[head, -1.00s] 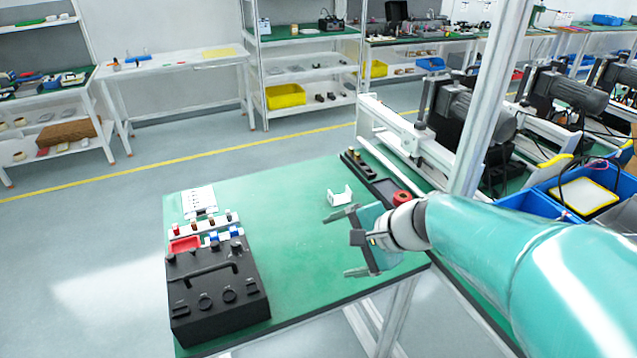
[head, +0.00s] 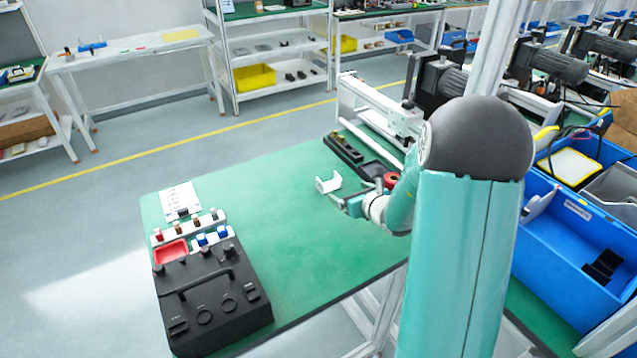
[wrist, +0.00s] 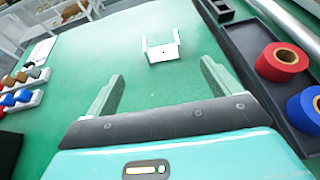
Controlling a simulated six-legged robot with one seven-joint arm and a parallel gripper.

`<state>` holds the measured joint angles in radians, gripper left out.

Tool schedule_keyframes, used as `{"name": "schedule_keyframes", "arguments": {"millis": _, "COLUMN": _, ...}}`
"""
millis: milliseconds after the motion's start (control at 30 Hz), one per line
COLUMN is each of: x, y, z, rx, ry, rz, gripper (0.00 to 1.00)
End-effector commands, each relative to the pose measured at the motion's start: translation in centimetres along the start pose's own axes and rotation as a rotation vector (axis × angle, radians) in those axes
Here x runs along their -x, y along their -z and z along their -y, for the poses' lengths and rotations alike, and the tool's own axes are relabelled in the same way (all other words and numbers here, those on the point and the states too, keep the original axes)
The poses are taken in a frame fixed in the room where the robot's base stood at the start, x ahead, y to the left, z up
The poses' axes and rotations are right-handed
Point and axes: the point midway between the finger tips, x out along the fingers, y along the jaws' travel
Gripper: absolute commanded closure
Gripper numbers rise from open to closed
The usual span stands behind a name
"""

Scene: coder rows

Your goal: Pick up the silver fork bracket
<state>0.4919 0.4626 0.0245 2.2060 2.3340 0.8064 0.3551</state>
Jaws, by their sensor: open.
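The silver fork bracket (head: 328,183) is a small pale U-shaped piece. It lies on the green table mat (head: 270,215), towards the right side of the table. In the wrist view the bracket (wrist: 162,52) is ahead of my gripper, with its two prongs pointing away. My gripper (wrist: 160,85) is open and empty, with its two fingers apart. In the head view my gripper (head: 345,203) is just below and right of the bracket, partly hidden by my arm.
A black tray (wrist: 250,60) with a red roll (wrist: 282,62) and a blue roll (wrist: 306,110) is right of my gripper. A black case (head: 212,300) and a red tray (head: 170,251) are on the table's left. The mat's middle is clear.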

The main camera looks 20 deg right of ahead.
Motion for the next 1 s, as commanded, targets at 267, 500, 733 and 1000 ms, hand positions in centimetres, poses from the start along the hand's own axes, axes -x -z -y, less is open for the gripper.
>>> {"name": "schedule_keyframes", "arguments": {"millis": 267, "x": -3.8, "y": 0.4, "z": 0.4, "rx": -0.005, "ry": 0.005, "rz": -0.001, "gripper": 0.11}}
{"name": "schedule_keyframes", "arguments": {"millis": 500, "x": -7.5, "y": 0.3, "z": 0.2, "rx": -0.003, "ry": 0.003, "rz": -0.001, "gripper": 0.11}}
{"name": "schedule_keyframes", "arguments": {"millis": 733, "x": -9.7, "y": 0.1, "z": 0.0, "rx": -0.002, "ry": 0.001, "rz": 0.0, "gripper": 0.11}}
{"name": "schedule_keyframes", "arguments": {"millis": 1000, "x": -13.3, "y": -0.2, "z": 0.0, "rx": 0.0, "ry": 0.0, "rz": 0.001, "gripper": 0.11}}
